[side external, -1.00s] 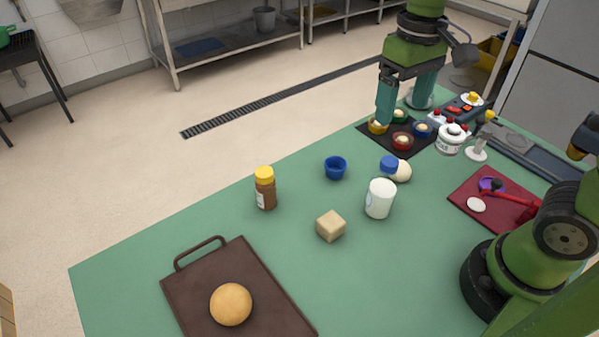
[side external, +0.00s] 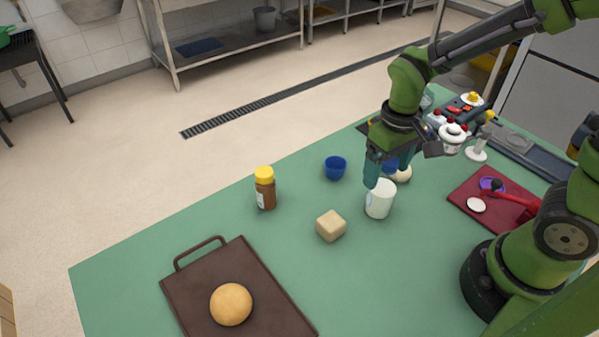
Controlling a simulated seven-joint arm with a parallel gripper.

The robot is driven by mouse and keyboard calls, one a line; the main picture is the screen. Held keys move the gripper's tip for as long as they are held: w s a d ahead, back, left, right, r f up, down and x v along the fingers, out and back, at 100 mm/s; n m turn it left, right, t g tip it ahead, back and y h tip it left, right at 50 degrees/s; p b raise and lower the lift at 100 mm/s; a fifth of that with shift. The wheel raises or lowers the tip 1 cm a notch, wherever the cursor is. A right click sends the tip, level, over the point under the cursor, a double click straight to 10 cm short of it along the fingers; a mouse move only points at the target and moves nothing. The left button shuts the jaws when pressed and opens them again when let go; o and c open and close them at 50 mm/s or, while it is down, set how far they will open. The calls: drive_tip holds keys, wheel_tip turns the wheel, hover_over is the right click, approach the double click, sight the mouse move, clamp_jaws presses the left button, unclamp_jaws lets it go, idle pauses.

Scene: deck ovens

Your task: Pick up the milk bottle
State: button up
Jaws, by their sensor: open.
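The milk bottle (side external: 380,201) stands upright on the green table, with a white lower body and a blue cap (side external: 390,167) above it. The stretch between body and cap is hard to make out. My gripper (side external: 388,172) points down at the bottle's top with open teal fingers. One finger is on the left of the cap and overlaps the upper left edge of the white body in the picture. The other finger is mostly hidden near the cap. I cannot tell whether either finger touches the bottle.
A pale round item (side external: 403,173) lies close behind the bottle. A beige block (side external: 331,226), a blue cup (side external: 335,168) and a yellow-capped brown bottle (side external: 265,188) stand to the left. A dark red board (side external: 470,188) with utensils lies right. A brown board (side external: 190,284) holds a bun (side external: 231,304).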

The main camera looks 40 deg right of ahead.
drive_tip(key=shift+f, duration=0.35)
clamp_jaws()
drive_tip(key=shift+r, duration=0.1)
